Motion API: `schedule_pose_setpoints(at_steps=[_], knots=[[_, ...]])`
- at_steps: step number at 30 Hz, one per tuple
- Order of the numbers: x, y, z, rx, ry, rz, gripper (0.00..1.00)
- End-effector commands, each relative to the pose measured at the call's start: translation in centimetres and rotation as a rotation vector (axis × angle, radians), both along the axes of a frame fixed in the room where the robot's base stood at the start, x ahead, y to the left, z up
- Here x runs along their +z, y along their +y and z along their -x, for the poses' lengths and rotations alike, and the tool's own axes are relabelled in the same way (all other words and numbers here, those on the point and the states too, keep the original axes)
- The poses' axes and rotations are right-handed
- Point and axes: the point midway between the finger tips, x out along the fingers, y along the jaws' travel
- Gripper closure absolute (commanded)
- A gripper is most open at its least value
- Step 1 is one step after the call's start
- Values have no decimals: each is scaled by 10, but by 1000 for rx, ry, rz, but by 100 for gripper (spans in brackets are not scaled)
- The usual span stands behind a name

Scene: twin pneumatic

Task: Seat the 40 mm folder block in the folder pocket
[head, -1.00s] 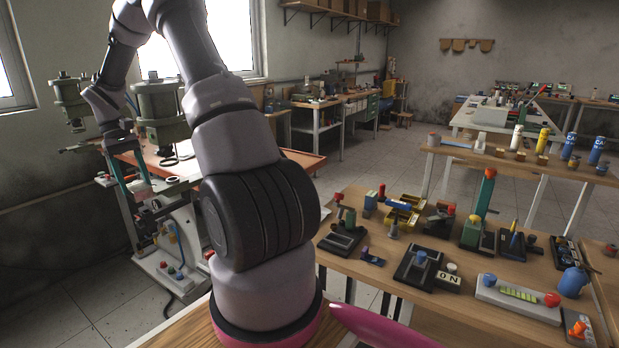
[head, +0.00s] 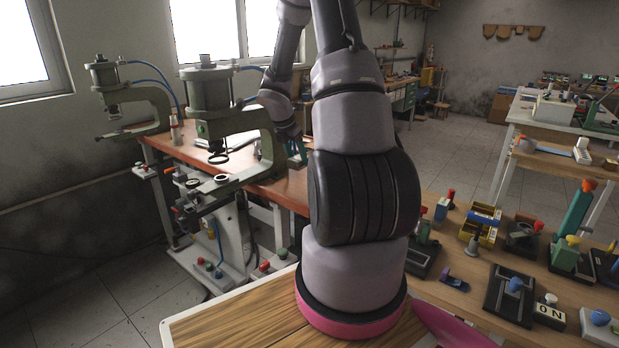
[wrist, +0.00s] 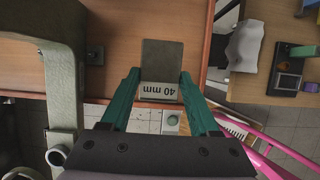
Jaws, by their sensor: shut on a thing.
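My gripper (wrist: 160,82) has green fingers and is shut on the 40 mm folder block (wrist: 160,55). The block is a dark grey piece with a pale "40 mm" label, reaching out beyond the fingertips over the reddish-brown bench top (wrist: 120,20). I cannot tell its height above the bench. I cannot make out the folder pocket in either view.
A grey-green press (wrist: 65,70) stands close left of my gripper in the wrist view. The head view shows the nearer press (head: 210,95) and a farther press (head: 105,100) on the bench. A wooden table (head: 455,320) with several devices stands at right.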

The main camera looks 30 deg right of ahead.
Motion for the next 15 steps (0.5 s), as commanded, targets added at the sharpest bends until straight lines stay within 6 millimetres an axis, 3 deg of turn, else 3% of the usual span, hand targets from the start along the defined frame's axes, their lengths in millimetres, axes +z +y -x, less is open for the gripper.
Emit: schedule_pose_setpoints(at_steps=[6, 15], knots=[[-42, 1, 1, 4, 5, -3, 100], [-77, 1, 1, 0, 5, -1, 100]])
